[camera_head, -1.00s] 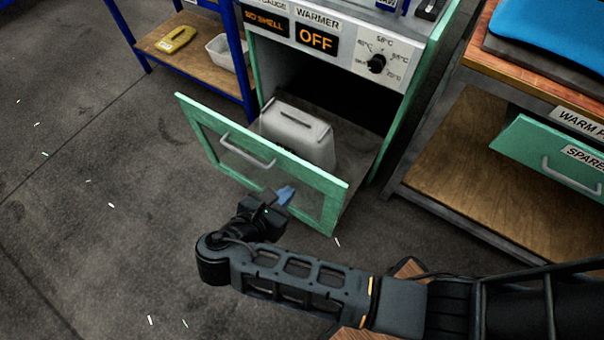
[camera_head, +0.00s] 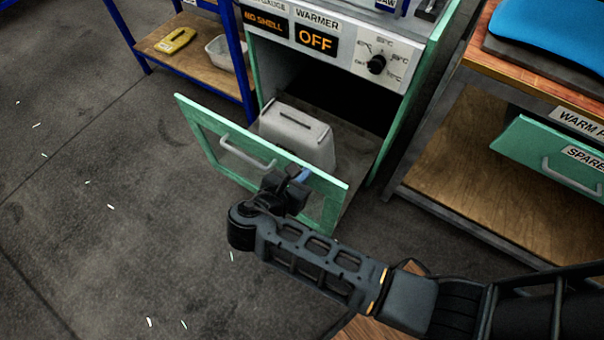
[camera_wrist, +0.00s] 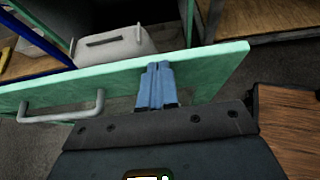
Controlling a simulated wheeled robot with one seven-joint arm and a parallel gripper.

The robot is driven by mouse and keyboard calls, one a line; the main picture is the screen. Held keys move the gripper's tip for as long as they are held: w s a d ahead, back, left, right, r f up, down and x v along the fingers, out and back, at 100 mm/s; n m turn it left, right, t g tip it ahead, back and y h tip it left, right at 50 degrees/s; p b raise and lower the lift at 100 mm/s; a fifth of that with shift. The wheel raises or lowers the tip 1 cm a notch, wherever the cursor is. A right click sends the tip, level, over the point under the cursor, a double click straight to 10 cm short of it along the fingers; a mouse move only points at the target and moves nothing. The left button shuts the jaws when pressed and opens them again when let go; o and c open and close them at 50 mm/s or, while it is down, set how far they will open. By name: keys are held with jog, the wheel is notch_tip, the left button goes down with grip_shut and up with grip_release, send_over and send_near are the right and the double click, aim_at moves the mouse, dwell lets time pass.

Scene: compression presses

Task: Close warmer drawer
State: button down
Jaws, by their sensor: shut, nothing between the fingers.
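The warmer drawer (camera_head: 215,148) is pulled out, with a green-framed front, a clear pane and a grey bar handle (camera_head: 247,150). A grey box-shaped container (camera_head: 297,133) with a slot in its top sits inside it. My gripper (camera_head: 303,175) is shut and empty at the right part of the drawer front, right of the handle. In the wrist view its blue fingertips (camera_wrist: 157,72) overlap the green drawer front (camera_wrist: 95,83); I cannot tell if they touch it. The handle (camera_wrist: 62,113) is to their left. The warmer display (camera_head: 316,40) reads OFF.
A temperature dial (camera_head: 376,64) is on the warmer's panel. A blue-framed shelf (camera_head: 190,60) holds a yellow item (camera_head: 176,40) and a white bin (camera_head: 226,52) at left. A wooden bench (camera_head: 460,175) with another green drawer (camera_head: 545,160) stands at right.

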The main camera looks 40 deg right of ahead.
jog(key=w+d+p, duration=0.1)
jog(key=w+d, duration=0.2)
jog(key=d, duration=0.7)
jog(key=w+d+p, duration=0.1)
jog(key=w+d, duration=0.2)
jog(key=d, duration=0.8)
jog(key=w+d+p, duration=0.2)
jog(key=w+d, duration=0.2)
jog(key=d, duration=0.6)
jog(key=shift+d, duration=0.2)
jog(key=shift+w+d+r, duration=0.1)
jog(key=shift+d+r, duration=0.05)
